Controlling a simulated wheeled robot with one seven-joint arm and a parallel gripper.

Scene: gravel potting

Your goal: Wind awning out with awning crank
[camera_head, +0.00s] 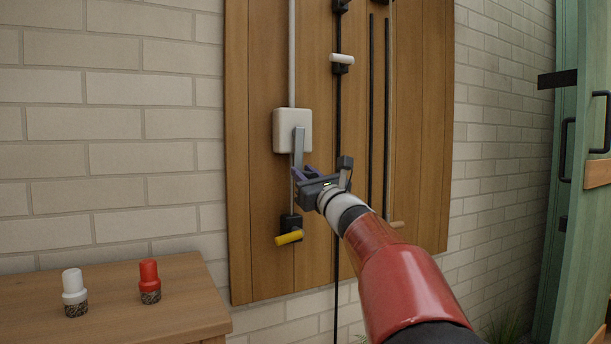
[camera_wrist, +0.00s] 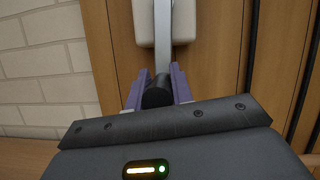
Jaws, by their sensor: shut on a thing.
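A pale, rounded box (camera_head: 292,117) is fixed to the wooden board, with a light vertical rod above it. A flat grey crank arm (camera_head: 299,142) hangs down from the front of this box. My gripper (camera_head: 301,174) is at the lower end of the arm. In the wrist view, the purple jaws (camera_wrist: 158,90) are shut on the crank's dark round grip (camera_wrist: 156,97), one jaw on each side. The grey arm (camera_wrist: 163,25) rises from the grip toward the pale box (camera_wrist: 143,23). The awning itself is not in view.
A yellow handle (camera_head: 289,237) on a black box sits below my gripper. A white handle (camera_head: 342,59) and dark rods are on the board at right. A wooden table (camera_head: 190,305) at lower left bears a white-topped shaker (camera_head: 73,282) and a red-topped one (camera_head: 149,271).

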